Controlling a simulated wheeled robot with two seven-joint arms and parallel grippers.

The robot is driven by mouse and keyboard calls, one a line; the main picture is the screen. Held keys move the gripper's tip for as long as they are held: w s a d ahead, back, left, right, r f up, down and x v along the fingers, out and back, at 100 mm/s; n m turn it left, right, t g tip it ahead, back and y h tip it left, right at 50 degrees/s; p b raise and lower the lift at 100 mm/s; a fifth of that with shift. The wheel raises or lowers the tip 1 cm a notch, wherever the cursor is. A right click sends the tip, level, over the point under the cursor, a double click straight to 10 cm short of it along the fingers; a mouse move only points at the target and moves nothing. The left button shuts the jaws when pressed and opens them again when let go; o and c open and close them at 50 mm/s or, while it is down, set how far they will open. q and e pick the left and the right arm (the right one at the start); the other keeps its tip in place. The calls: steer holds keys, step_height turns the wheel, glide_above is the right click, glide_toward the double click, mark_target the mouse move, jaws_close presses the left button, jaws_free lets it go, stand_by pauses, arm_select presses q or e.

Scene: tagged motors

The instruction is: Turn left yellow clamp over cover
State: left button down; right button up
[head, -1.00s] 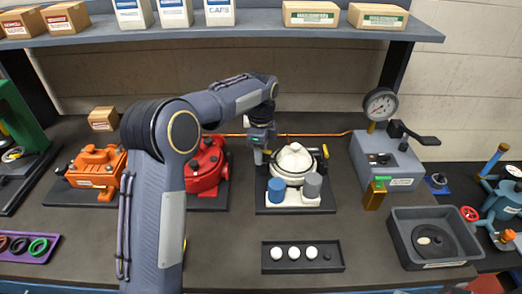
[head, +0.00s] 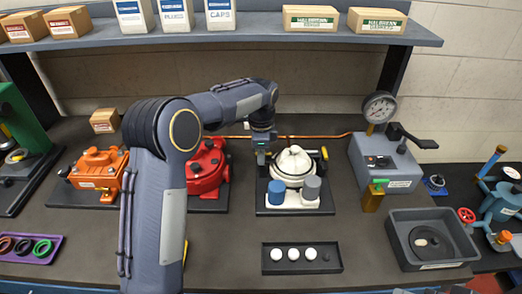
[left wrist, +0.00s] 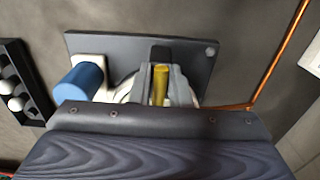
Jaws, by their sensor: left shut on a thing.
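The white motor (head: 292,165) with its rounded cover stands on a dark base plate (head: 262,207) in the middle of the bench. My left gripper (head: 262,158) is at the motor's left side, pointing down, and hides the left clamp in the head view. In the left wrist view the left yellow clamp (left wrist: 160,85) lies between the two grey fingers, and the gripper (left wrist: 160,86) is shut on it. The cover is mostly hidden there behind the gripper. The other yellow clamp (head: 324,153) shows at the motor's right side. My right gripper is not in view.
A blue cylinder (head: 277,190) and a grey cylinder (head: 311,187) stand at the motor's front. A red motor (head: 207,168) is close on the left, a gauge box (head: 384,160) on the right. A tray with white balls (head: 302,269) lies in front.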

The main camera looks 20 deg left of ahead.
arm_select(q)
steer(key=c, duration=1.4)
jaws_free()
steer(key=shift+o, duration=0.2)
step_height(320, 180, up, 8)
steer(key=shift+f, duration=0.1)
